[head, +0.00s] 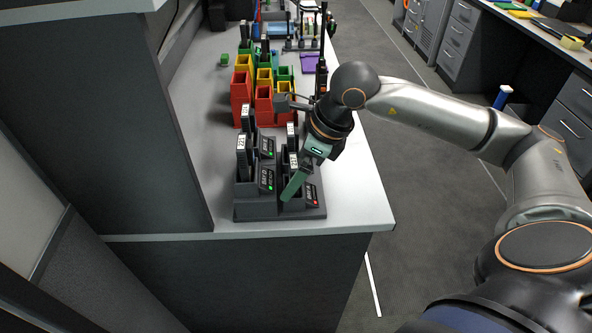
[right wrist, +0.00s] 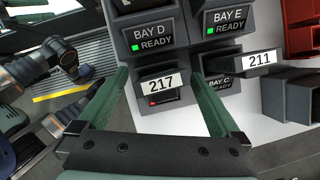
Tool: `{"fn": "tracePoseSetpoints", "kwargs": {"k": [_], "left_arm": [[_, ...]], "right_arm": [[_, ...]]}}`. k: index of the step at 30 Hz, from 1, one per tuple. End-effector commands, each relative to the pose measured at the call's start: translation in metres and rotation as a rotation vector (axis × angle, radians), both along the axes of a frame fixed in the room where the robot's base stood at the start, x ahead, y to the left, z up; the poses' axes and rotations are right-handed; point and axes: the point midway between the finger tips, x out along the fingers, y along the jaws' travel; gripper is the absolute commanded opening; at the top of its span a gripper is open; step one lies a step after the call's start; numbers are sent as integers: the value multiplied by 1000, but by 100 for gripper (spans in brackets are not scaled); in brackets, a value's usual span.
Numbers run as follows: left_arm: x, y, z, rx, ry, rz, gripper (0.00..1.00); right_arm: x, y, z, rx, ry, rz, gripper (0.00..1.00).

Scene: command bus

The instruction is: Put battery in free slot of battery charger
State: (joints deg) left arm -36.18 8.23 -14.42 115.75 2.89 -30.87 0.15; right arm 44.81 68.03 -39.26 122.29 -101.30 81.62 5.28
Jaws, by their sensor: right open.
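The battery charger (head: 250,213) is a dark grey block at the near end of the white counter, with several slots, small displays and upright dark batteries with white number labels. In the right wrist view, battery 217 (right wrist: 160,84) lies between the green fingers of my right gripper (right wrist: 160,76), with gaps on both sides. A red light shows beside its label. Battery 211 (right wrist: 259,63) is to the right of the fingers. In the head view my right gripper (head: 294,185) is over the charger's front right part, hiding some of it. My left gripper is out of view.
Red, yellow and green bins (head: 263,98) stand behind the charger. A black handheld radio (head: 322,55) stands at the counter's right edge. A tall dark partition (head: 140,120) is on the left. Bare counter (head: 357,200) lies right of the charger.

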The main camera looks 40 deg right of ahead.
Motion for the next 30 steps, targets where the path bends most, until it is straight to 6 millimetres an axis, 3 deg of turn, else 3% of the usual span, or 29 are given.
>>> {"fn": "tracePoseSetpoints", "kwargs": {"k": [18,30], "left_arm": [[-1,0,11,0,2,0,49],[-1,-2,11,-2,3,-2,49]], "right_arm": [[-32,-29,104,-1,-5,-2,100],[-37,-32,115,0,-1,0,100]]}}
